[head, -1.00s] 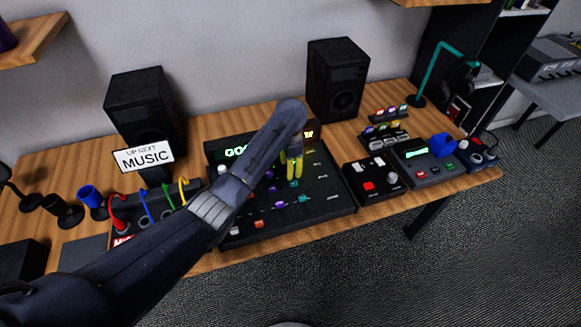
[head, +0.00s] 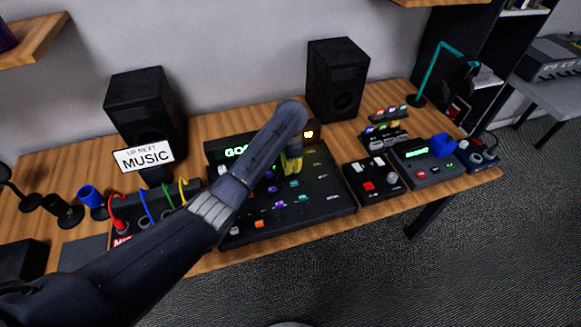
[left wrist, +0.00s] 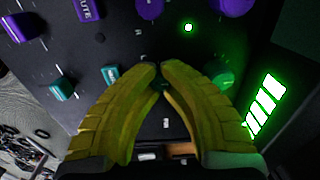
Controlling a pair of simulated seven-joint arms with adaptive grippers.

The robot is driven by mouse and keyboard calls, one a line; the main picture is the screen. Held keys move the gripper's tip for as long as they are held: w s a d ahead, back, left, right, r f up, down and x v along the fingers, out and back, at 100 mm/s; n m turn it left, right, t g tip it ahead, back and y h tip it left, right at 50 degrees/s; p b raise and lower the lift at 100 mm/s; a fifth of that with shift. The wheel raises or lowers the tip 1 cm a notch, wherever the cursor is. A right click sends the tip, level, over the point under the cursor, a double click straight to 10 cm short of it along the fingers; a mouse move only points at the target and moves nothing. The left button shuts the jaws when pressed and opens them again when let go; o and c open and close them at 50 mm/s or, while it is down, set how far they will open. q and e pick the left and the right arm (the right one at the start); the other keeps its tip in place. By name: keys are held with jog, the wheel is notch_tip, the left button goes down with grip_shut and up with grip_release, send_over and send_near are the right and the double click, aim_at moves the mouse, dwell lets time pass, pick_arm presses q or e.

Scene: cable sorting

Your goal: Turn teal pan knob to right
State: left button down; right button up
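My left gripper (head: 293,172) reaches down onto the black mixer (head: 325,205), its yellow fingers pointing at the panel. In the left wrist view its fingertips (left wrist: 161,72) are almost together. A small dark teal piece, apparently the teal pan knob (left wrist: 160,85), shows between them; the fingers hide most of it, and its pointing direction cannot be read. To the left in that view are a teal button (left wrist: 110,75) and a teal fader cap (left wrist: 62,88). My right gripper is not in view.
Purple knobs (left wrist: 150,8) and a green-lit round knob (left wrist: 222,75) sit close to the fingers. The mixer has a green lit display (head: 237,151). Two black speakers (head: 336,80) stand behind. A smaller black box (head: 372,183) with buttons is at the right.

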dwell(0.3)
pick_arm(q)
jog(key=m, duration=1.3)
jog(key=shift+m, duration=2.3)
jog(key=c, duration=1.3)
grip_release()
jog(key=shift+o, duration=0.2)
